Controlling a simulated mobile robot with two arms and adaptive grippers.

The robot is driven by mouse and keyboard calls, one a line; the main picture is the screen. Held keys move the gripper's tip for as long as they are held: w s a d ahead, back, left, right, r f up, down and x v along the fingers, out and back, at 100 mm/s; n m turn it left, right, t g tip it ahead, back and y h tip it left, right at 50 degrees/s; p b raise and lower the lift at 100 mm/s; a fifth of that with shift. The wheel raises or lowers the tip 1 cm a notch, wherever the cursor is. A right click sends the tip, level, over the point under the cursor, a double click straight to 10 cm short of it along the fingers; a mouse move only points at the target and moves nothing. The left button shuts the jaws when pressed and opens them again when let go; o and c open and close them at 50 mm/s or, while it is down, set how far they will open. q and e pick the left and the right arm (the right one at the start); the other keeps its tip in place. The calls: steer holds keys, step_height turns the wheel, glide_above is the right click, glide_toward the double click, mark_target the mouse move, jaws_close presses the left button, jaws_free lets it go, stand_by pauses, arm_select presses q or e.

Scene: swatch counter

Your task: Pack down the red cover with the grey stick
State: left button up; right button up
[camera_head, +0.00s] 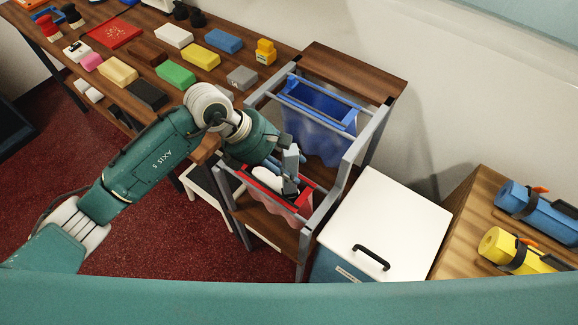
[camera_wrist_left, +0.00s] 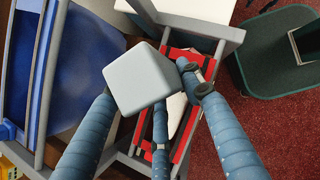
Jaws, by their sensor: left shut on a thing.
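The red cover (camera_head: 303,201) hangs in the lower front part of a grey rack, with a red rim and pale, wavy sides. It shows in the left wrist view as a red rim (camera_wrist_left: 183,153) with something white inside. My left gripper (camera_head: 281,166) is right over this opening, shut on the grey stick (camera_head: 290,163). The stick's square end (camera_wrist_left: 140,78) faces the left wrist camera and hides part of the opening. I cannot tell whether the stick's lower end touches anything. My right gripper is in neither view.
A blue hanging bag (camera_head: 318,107) is in the rack behind. A white-lidded bin (camera_head: 385,225) stands to the right. Coloured blocks and a red flat piece (camera_head: 115,32) lie on the wooden table. Blue and yellow rolls (camera_head: 540,212) are at far right.

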mark_target(289, 152)
arm_select(q)
steer(key=shift+r+p, duration=1.45)
steer(key=shift+r, duration=1.5)
